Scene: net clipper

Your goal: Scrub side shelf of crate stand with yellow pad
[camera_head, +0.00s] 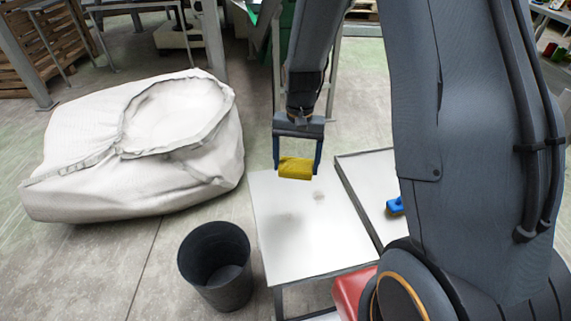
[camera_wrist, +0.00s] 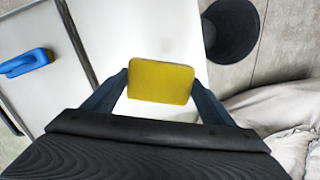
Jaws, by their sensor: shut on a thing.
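My gripper (camera_head: 296,168) is shut on the yellow pad (camera_head: 296,169). The pad sits between the two fingers and also shows in the wrist view (camera_wrist: 160,81). The gripper and pad are over the far end of the pale side shelf (camera_head: 300,240) of the crate stand. Whether the pad touches the shelf or is a little above it, I cannot tell. A grey smudge and a smaller faint brownish spot show on the shelf in the head view, nearer to me than the pad.
A dark bin (camera_head: 216,266) stands left of the shelf. A large white sack (camera_head: 140,145) lies on the floor at the left. A second pale surface (camera_head: 365,180) adjoins at the right, with a blue-handled tool (camera_head: 395,205) on it. A red object (camera_head: 352,292) is near my base.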

